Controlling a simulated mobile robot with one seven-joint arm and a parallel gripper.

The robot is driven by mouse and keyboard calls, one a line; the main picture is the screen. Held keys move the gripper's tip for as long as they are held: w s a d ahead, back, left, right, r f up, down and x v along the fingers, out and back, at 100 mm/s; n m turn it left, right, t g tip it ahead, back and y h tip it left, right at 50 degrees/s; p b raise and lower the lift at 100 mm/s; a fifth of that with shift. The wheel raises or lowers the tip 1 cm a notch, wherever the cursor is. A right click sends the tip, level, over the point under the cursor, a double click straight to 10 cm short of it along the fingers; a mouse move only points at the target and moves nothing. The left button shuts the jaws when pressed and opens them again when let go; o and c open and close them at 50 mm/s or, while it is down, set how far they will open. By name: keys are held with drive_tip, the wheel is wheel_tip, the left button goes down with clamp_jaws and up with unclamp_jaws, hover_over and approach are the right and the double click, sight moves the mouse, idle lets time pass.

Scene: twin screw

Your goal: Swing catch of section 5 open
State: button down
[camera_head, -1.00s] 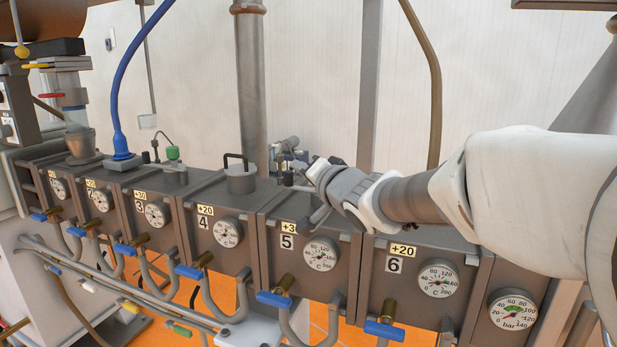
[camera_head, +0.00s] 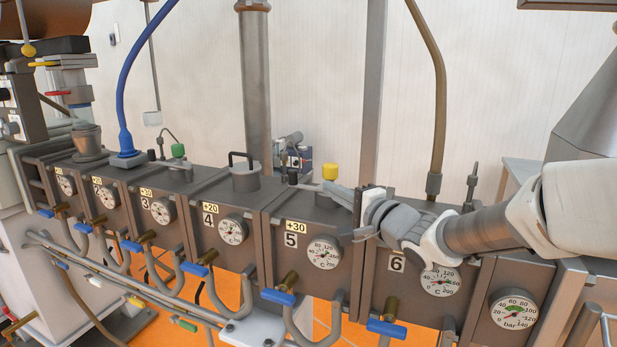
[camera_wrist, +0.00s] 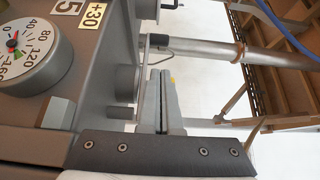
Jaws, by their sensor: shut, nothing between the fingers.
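Section 5 (camera_head: 292,256) is the grey housing marked 5 and +30, with a round dial (camera_head: 323,253); its dial (camera_wrist: 24,52) also shows at the left of the wrist view. A small metal piece, perhaps the catch (camera_head: 365,233), sits at its upper right front edge. A squarish metal block (camera_wrist: 57,113) beside the dial in the wrist view may be the same piece. I cannot tell whether the catch is open. My gripper (camera_wrist: 160,75) is shut and empty. Its fingers point left above the top of section 5, apart from the block; their exact clearance from the top fittings is unclear.
A yellow cap (camera_head: 330,171) and a black-topped post (camera_head: 292,176) stand on or behind section 5's top. Section 6 (camera_head: 397,263) lies right, below my wrist. A blue-handled valve (camera_head: 278,297) projects below. The air above section 5 is mostly clear.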

drive_tip(key=b+x, duration=0.3)
drive_tip(key=x, duration=0.7)
drive_tip(key=shift+s+r+p, duration=0.1)
drive_tip(key=shift+r+p, duration=0.15)
drive_tip(key=shift+p, duration=0.7)
drive_tip(key=shift+s+f, duration=0.1)
drive_tip(key=shift+f, duration=0.05)
